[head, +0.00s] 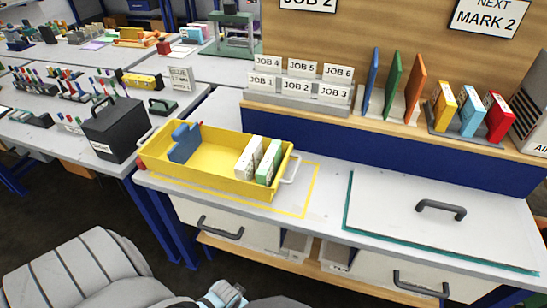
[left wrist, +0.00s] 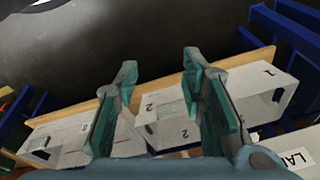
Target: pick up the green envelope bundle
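The green envelope bundle (head: 269,161) stands upright at the right end of a yellow tray (head: 214,162) on the white bench. A white bundle (head: 247,157) stands close on its left. A blue divider-like piece (head: 184,142) is at the tray's left end. My left gripper (head: 224,294) is low at the bottom edge of the head view, in front of and below the tray, apart from the bundle. In the left wrist view its two teal fingers (left wrist: 158,105) are spread, with nothing held between them. My right gripper is not in view.
A yellow outline (head: 312,192) marks the bench around the tray. A white lid with a dark handle (head: 441,209) lies to the right. Coloured folders (head: 393,84) stand on the shelf behind. Drawers and numbered bins (left wrist: 215,110) are below the bench top. A black box (head: 113,128) stands left.

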